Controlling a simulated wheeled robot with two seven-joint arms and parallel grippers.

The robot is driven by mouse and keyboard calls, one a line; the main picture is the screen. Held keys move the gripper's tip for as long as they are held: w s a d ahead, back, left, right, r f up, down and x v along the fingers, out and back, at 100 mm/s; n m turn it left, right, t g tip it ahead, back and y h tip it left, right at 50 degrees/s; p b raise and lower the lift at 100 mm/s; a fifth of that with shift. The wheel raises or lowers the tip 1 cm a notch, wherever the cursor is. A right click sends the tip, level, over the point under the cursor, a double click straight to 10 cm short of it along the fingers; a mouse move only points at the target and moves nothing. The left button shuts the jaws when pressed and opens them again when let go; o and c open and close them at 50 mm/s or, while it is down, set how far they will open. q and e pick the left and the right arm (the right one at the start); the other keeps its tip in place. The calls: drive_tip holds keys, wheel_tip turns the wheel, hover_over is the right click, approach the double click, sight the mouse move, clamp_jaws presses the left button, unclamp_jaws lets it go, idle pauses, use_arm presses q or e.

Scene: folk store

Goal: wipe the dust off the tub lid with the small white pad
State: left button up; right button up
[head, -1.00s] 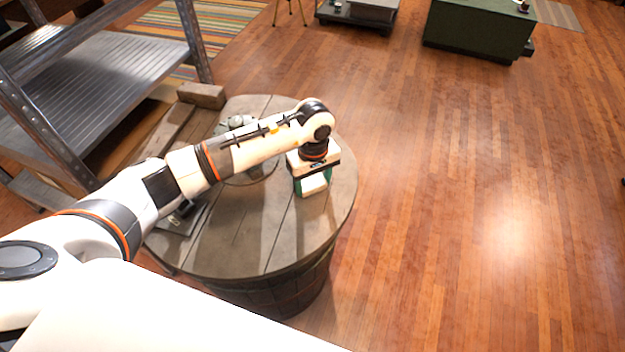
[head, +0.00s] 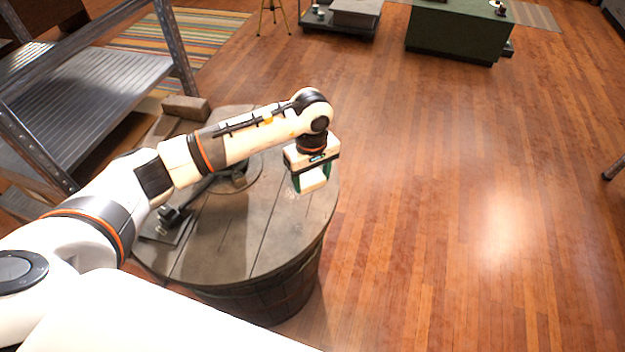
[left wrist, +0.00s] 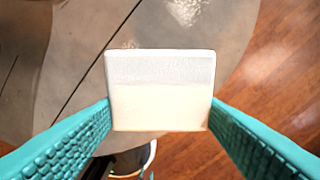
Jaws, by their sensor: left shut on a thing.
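The tub lid (head: 225,235) is the round, grey-brown planked top of a wooden tub (head: 275,295); the lid also fills the left of the left wrist view (left wrist: 60,45). My left gripper (head: 311,178) is over the lid's right side, pointing down. Its green fingers are shut on the small white pad (left wrist: 160,90), which also shows in the head view (head: 314,181). Pale speckled dust (left wrist: 184,10) lies on the lid beyond the pad, with a faint patch beside the pad in the head view. I cannot tell whether pad and lid touch. My right gripper is out of view.
A metal shelf rack (head: 95,90) stands close on the left. A dark tool on a plate (head: 170,222) lies at the lid's left, partly behind my arm. A wooden block (head: 186,107) is behind the lid. Wood floor (head: 460,200) is open on the right.

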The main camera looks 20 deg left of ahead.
use_arm(q)
drive_tip(key=shift+a+r+p, duration=0.1)
drive_tip(key=shift+r+p, duration=0.4)
drive_tip(key=shift+r, duration=0.75)
drive_tip(key=shift+a, duration=0.1)
